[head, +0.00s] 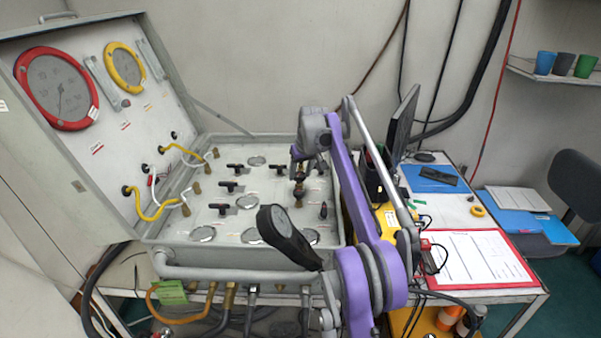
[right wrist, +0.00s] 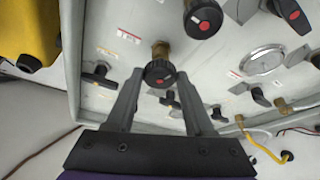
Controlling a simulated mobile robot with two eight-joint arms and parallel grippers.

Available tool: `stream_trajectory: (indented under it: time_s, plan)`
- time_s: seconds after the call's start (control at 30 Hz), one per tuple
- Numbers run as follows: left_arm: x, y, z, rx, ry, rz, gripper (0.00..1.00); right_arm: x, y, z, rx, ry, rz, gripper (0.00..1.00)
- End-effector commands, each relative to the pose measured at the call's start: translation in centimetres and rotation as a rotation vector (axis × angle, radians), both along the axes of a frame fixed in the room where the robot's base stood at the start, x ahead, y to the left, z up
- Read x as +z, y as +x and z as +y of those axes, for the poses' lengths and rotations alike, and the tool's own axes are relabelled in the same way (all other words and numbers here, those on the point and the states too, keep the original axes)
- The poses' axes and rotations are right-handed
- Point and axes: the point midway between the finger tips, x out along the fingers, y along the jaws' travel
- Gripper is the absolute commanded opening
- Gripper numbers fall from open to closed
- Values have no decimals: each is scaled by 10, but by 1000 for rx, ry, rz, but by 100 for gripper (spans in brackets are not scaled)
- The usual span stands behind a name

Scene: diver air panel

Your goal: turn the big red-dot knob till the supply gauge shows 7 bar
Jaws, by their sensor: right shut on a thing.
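My right gripper (head: 308,158) reaches down over the right part of the grey panel box. In the right wrist view, its fingers (right wrist: 160,80) are closed on the sides of a round black knob (right wrist: 160,73) with a red dot and a brass stem. Another round black red-dot knob (right wrist: 203,17) looks larger beside it and is free. Two gauges sit in the raised lid: a large red-rimmed gauge (head: 58,88) and a smaller yellow-rimmed gauge (head: 125,67). The red-rimmed gauge's needle points roughly downward. Their numbers and labels are too small to read. My left gripper is not in view.
Several black lever handles (head: 228,186) and small dials stand on the panel. Yellow hoses (head: 155,207) run along the lid. Right of the box are a monitor (head: 400,125) and a red clipboard (head: 475,262).

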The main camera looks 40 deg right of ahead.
Motion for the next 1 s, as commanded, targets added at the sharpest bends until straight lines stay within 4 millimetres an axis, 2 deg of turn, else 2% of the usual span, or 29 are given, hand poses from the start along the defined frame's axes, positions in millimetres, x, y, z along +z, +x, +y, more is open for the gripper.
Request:
stream_trajectory:
  time_s: [0.27,1.0]
  plan:
    - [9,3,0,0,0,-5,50,2,1,2,-110,1,1,0]
    - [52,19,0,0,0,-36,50,3,5,5,-690,0,-2,0]
